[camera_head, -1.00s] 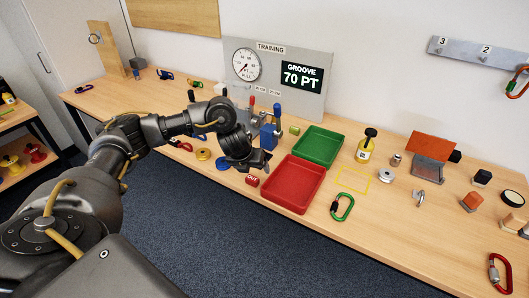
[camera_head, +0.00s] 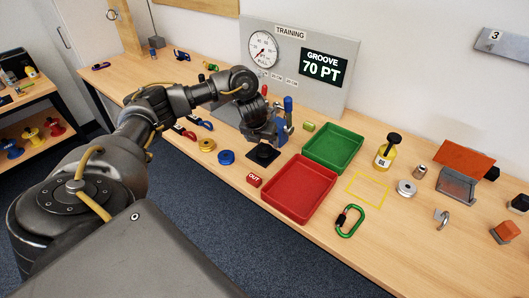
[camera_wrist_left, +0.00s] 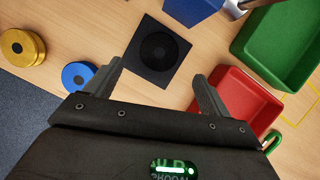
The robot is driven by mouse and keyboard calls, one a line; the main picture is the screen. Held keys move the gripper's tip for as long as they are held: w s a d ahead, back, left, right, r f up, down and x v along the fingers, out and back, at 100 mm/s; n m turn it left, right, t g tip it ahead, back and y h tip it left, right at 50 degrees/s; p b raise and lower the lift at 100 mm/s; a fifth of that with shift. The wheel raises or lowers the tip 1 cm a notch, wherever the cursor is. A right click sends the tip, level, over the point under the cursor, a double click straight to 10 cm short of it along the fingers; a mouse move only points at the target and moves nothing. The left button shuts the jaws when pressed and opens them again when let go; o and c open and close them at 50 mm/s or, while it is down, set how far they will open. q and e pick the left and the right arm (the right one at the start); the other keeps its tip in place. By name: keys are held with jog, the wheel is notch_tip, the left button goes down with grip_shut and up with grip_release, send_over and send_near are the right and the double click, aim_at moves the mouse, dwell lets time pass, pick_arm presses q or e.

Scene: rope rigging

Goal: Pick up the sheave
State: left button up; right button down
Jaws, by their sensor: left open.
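Several grooved discs that could be the sheave lie on the bench: a yellow one (camera_head: 207,145), a blue one (camera_head: 226,157) and a silver one (camera_head: 406,188) farther right. The yellow disc (camera_wrist_left: 22,47) and blue disc (camera_wrist_left: 78,76) also show in the left wrist view, to the left of the fingers. A black square pad (camera_head: 263,153) with a dark round centre lies between the blue disc and the red tray; it also shows beyond the fingertips in the wrist view (camera_wrist_left: 157,48). My left gripper (camera_head: 262,136) is open and empty above the bench near this pad. My right gripper is out of view.
A red tray (camera_head: 270,188) and a green tray (camera_head: 354,159) stand right of my left gripper. Behind it are a blue-handled fixture (camera_head: 287,120) and the gauge panel (camera_head: 300,60). A red OUT block (camera_head: 254,180) and green carabiner (camera_head: 349,221) lie near the front.

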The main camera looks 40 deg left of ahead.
aim_at(264, 148)
pick_arm(q)
jog(key=shift+w+a+f, duration=0.1)
jog(key=shift+w+f, duration=0.25)
jog(key=shift+f, duration=0.25)
jog(key=shift+w+f, duration=0.2)
jog(key=shift+a, duration=0.15)
jog(key=shift+f+p, duration=0.3)
jog(key=shift+f, duration=0.05)
jog(key=p+x, duration=0.1)
jog(key=x, duration=0.3)
jog(key=shift+w+a+f, duration=0.1)
jog(key=shift+w+f, duration=0.05)
jog(key=shift+f, duration=0.05)
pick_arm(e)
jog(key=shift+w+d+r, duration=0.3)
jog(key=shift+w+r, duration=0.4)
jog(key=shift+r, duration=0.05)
pick_arm(q)
jog(key=c, duration=1.2)
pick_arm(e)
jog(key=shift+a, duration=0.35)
